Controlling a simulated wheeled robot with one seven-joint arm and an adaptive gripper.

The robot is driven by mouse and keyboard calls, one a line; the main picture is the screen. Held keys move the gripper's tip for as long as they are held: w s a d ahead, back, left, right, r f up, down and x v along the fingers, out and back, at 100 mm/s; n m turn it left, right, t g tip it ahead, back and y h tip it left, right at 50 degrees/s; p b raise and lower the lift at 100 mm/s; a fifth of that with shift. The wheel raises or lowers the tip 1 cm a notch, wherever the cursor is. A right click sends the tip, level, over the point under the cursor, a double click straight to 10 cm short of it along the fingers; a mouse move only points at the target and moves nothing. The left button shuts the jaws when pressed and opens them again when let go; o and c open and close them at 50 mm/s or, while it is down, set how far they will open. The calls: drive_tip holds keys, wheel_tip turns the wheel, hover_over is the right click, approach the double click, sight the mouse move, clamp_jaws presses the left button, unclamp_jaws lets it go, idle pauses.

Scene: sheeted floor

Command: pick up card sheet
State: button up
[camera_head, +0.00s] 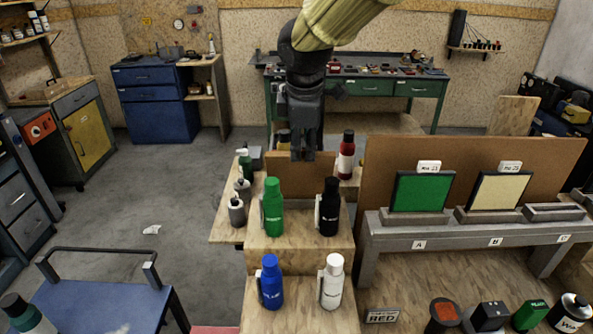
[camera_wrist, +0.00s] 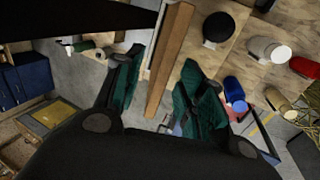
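Two framed sheets that could be the card sheet stand upright in the head view: a green one (camera_head: 421,192) in the holder marked A and a cream one (camera_head: 498,192) in the holder marked B. I cannot tell which one is meant. My gripper (camera_head: 302,156) points down over the bottle stand, left of both sheets and well apart from them. In the wrist view my gripper (camera_wrist: 160,95) has its dark green fingers spread with nothing held between them. Neither sheet can be made out in the wrist view.
Green (camera_head: 274,209), black (camera_head: 329,209), blue (camera_head: 269,284) and white (camera_head: 332,283) bottles stand on wooden steps below my gripper. A brown board (camera_head: 375,190) rises behind the sheets. An empty holder (camera_head: 553,212) is at right. Grey floor (camera_head: 190,190) is open at left.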

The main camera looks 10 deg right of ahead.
hover_over(300, 180)
drive_tip(key=s, duration=0.1)
drive_tip(key=f, duration=0.2)
drive_tip(key=f+p, duration=0.1)
drive_tip(key=f, duration=0.1)
drive_tip(key=shift+s+f, duration=0.2)
drive_tip(key=shift+f, duration=0.05)
drive_tip(key=shift+d+f+p, duration=0.1)
drive_tip(key=shift+f+p, duration=0.2)
drive_tip(key=shift+f, duration=0.15)
drive_tip(key=p+x, duration=0.1)
drive_tip(key=x, duration=0.2)
drive_tip(key=shift+a, duration=0.25)
drive_tip(key=shift+w+d+f, duration=0.15)
drive_tip(key=shift+f, duration=0.55)
clamp_jaws()
